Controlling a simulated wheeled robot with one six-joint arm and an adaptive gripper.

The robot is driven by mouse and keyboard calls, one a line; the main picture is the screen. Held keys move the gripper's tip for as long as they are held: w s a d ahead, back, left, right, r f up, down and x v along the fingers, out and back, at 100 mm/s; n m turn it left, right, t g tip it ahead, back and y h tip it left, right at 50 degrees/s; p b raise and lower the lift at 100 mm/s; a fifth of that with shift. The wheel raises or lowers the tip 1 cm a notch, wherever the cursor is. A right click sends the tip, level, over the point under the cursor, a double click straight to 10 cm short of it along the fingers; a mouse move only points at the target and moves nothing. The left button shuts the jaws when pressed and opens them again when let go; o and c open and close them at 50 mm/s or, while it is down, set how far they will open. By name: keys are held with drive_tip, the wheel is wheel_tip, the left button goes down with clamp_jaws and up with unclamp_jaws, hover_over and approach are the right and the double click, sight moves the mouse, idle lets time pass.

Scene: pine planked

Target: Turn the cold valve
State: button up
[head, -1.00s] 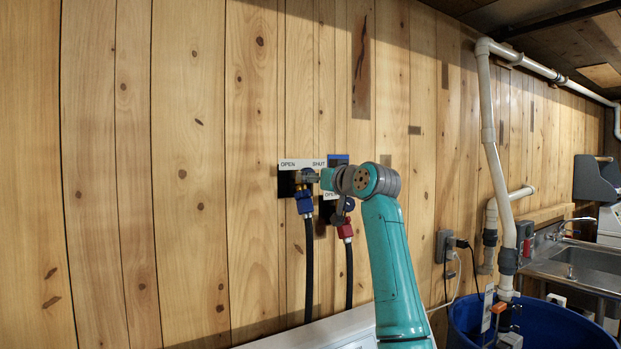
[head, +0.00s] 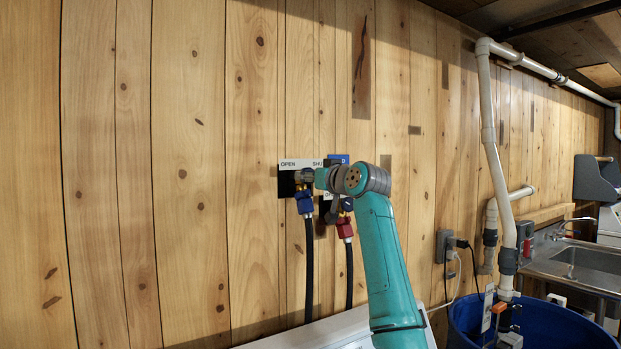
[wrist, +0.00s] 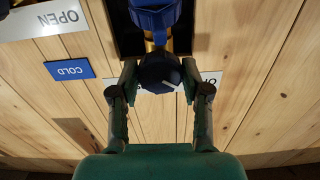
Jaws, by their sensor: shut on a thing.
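The cold valve's round dark blue knob (wrist: 160,73), with a white pointer line, sits between my gripper's fingers (wrist: 160,70) in the wrist view. The fingers are closed around it from both sides. Below the valve in the head view are its blue hose fitting (head: 304,203) and a black hose. My gripper (head: 310,178) reaches the valve from the right there and hides much of the knob. A white plate (head: 288,165) reads OPEN at its left; SHUT is partly covered. The blue COLD label (wrist: 69,69) shows in the wrist view.
A second valve with a red hose fitting (head: 345,228) hangs just right of the cold valve, partly behind my arm. White pipes (head: 489,120), a blue tub (head: 555,325) and a sink (head: 580,262) stand farther right. The plank wall at left is bare.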

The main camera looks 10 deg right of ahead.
drive_tip(key=shift+n, duration=0.7)
drive_tip(key=o, duration=1.1)
drive_tip(key=shift+o, duration=0.2)
drive_tip(key=shift+s, duration=0.1)
drive_tip(key=v, duration=1.2)
